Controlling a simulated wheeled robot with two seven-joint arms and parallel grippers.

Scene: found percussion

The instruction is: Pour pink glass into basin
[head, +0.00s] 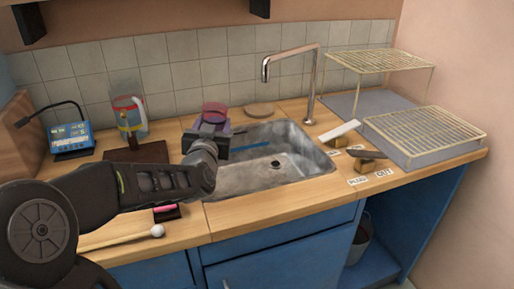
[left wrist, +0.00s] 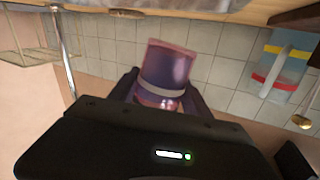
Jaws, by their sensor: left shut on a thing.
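The pink glass (head: 214,113) is a translucent pink-purple tumbler at the back left edge of the basin. In the left wrist view the pink glass (left wrist: 168,65) shows a pale band around it and sits between the fingers. My left gripper (head: 207,138) is shut on it and hides its lower part in the head view. The glass looks close to upright there; I cannot tell what it holds. The basin (head: 235,183) is a grey metal sink set in the wooden counter, just right of the gripper. My right gripper is not in view.
A tall faucet (head: 313,85) stands behind the basin. A blue stick (head: 245,147) lies in it. A wire rack (head: 425,130) and small wedge-shaped pieces are at the right. A clear pitcher (head: 130,115), a blue device (head: 72,138) and a mallet (head: 157,231) are at the left.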

